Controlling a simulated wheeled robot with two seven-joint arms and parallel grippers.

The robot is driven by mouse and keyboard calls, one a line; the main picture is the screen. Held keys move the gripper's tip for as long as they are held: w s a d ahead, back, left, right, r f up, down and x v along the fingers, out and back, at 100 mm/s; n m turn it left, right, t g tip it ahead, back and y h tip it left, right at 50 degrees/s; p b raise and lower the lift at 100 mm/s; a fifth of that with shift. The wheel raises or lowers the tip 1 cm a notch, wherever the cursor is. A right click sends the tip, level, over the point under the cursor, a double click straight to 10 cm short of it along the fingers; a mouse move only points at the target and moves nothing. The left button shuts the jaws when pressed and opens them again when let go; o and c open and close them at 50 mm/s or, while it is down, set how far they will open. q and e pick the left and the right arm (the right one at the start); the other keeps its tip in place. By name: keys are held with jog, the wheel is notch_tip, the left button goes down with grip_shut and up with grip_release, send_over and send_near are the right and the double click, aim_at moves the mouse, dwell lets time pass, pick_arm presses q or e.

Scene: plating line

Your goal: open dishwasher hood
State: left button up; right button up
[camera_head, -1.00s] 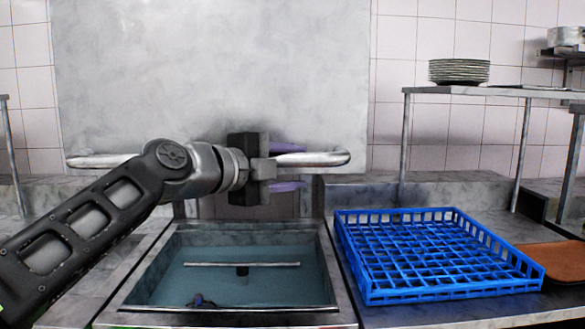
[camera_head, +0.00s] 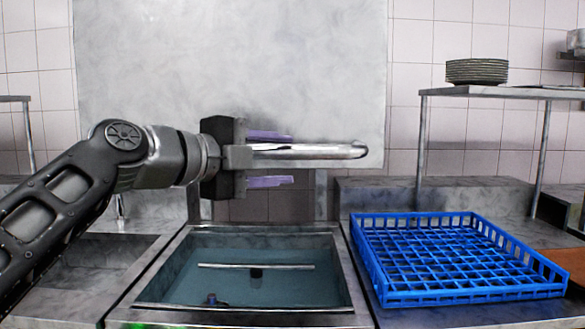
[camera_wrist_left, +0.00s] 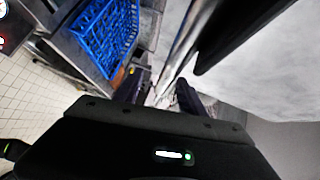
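The dishwasher hood (camera_head: 230,70) is the big pale grey metal panel above the basin. The fingers are apart, and a gap shows between the bar and the lower finger. In the left wrist view the bar (camera_wrist_left: 179,48) runs up from between the dark fingers. My right gripper is not in view.
A water-filled basin (camera_head: 340,290) lies below the hood. A blue dish rack (camera_head: 375,275) stands on the counter to its right. A stack of plates (camera_head: 477,72) is on the raised shelf (camera_head: 505,92) at right. A brown tray (camera_head: 565,262) is at the right edge.

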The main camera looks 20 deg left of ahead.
pick_arm(q)
jog(key=shift+s+a, duration=0.1)
jog(key=shift+s, duration=0.05)
jog(key=shift+s, duration=0.1)
jog(key=b+v, duration=0.3)
jog(key=v, duration=0.5)
jog(key=shift+s+a, duration=0.25)
jog(key=shift+s, duration=0.05)
dwell(0.5)
jog(key=shift+b, duration=0.35)
jog(key=shift+r, duration=0.1)
